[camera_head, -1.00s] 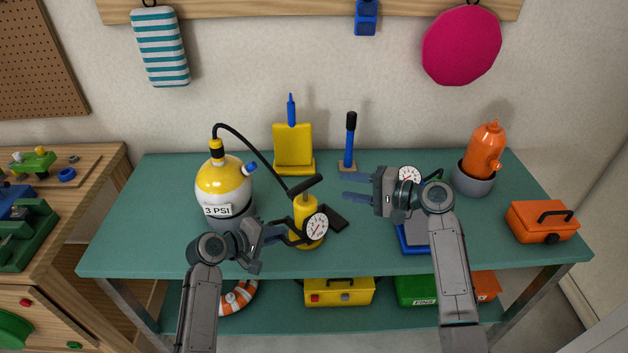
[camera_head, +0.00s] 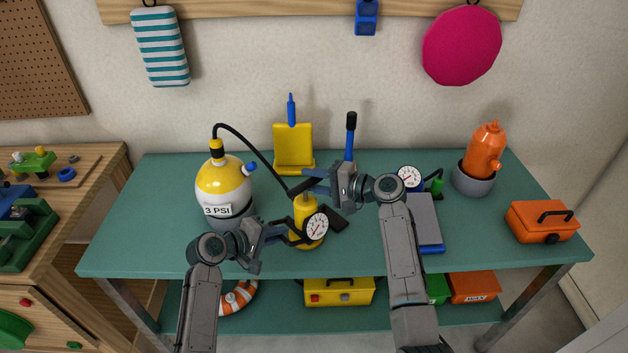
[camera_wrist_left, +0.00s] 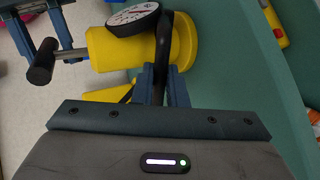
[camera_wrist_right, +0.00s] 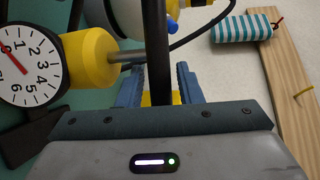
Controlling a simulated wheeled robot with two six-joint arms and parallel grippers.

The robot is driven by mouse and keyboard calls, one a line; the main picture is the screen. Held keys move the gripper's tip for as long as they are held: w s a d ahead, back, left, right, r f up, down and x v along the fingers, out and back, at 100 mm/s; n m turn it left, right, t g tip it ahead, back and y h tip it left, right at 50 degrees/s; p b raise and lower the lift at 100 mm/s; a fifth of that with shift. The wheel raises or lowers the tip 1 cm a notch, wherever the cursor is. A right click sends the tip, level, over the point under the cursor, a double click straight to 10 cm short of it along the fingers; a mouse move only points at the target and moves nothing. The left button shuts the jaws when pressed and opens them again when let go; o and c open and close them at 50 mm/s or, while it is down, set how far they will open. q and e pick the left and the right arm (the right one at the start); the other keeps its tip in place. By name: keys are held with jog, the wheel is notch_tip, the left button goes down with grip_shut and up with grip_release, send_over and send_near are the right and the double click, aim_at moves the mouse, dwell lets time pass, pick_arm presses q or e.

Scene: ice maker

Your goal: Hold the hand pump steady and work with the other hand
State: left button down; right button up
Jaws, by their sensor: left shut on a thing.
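The yellow hand pump (camera_head: 307,212) stands on the green table, with a round white gauge (camera_head: 316,227) on its front. My left gripper (camera_head: 284,234) is shut on the pump's black side grip, which shows between its fingers in the left wrist view (camera_wrist_left: 162,50). My right gripper (camera_head: 314,181) is at the pump's black T-handle (camera_wrist_right: 158,50). The handle bar passes between its open fingers, with a gap visible on both sides. The handle is slightly above the pump body on a short metal rod (camera_wrist_right: 127,57). A black hose links to the yellow-and-white float (camera_head: 222,185), marked 3 PSI.
A yellow stand (camera_head: 293,145) and a blue tool with a black top (camera_head: 350,135) stand behind. To the right are a grey-blue block (camera_head: 425,220), another gauge (camera_head: 409,178), an orange bottle in a grey bowl (camera_head: 474,178) and an orange box (camera_head: 541,222).

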grip_shut()
notch_tip(320, 180, up, 8)
jog(key=shift+f, duration=0.2)
jog(key=shift+o, duration=1.4)
grip_release()
jog(key=v, duration=1.2)
